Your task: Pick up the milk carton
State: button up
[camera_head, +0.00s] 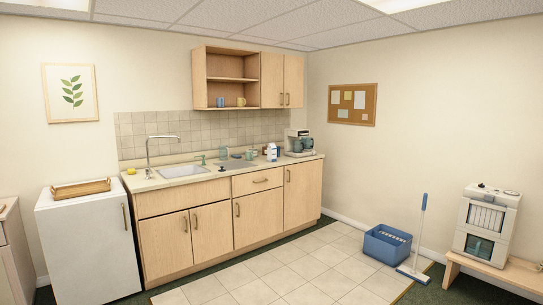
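A small white and blue carton (272,153), which looks like the milk carton, stands upright on the kitchen counter (222,174). It is towards the right end of the counter, just left of the coffee maker (298,143). A small brown jar (264,150) is close behind its left side. A teal mug (250,155) stands a little further left. My gripper is not in view, and nothing of mine touches the carton.
A sink (184,171) with a tall tap and a green bottle (223,153) are further left on the counter. An open shelf hangs above. A white fridge (88,247) stands left. A blue tub (387,246) and a mop (418,240) are right. The tiled floor in front is clear.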

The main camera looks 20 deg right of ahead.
aim_at(272, 148)
jog(key=i+j, duration=0.2)
jog(key=i, duration=1.2)
jog(key=i+j+u, duration=0.15)
jog(key=i, duration=1.2)
jog(key=i+l+u, duration=0.25)
jog(key=i+l, duration=0.6)
jog(key=k+l+u, duration=0.1)
jog(key=l+u, duration=0.15)
jog(key=l, duration=0.65)
jog(key=i+l+z, duration=0.1)
jog(key=z, duration=0.35)
jog(key=i+l+z, duration=0.35)
jog(key=i, duration=0.35)
jog(key=i+z, duration=0.4)
jog(key=i, duration=1.15)
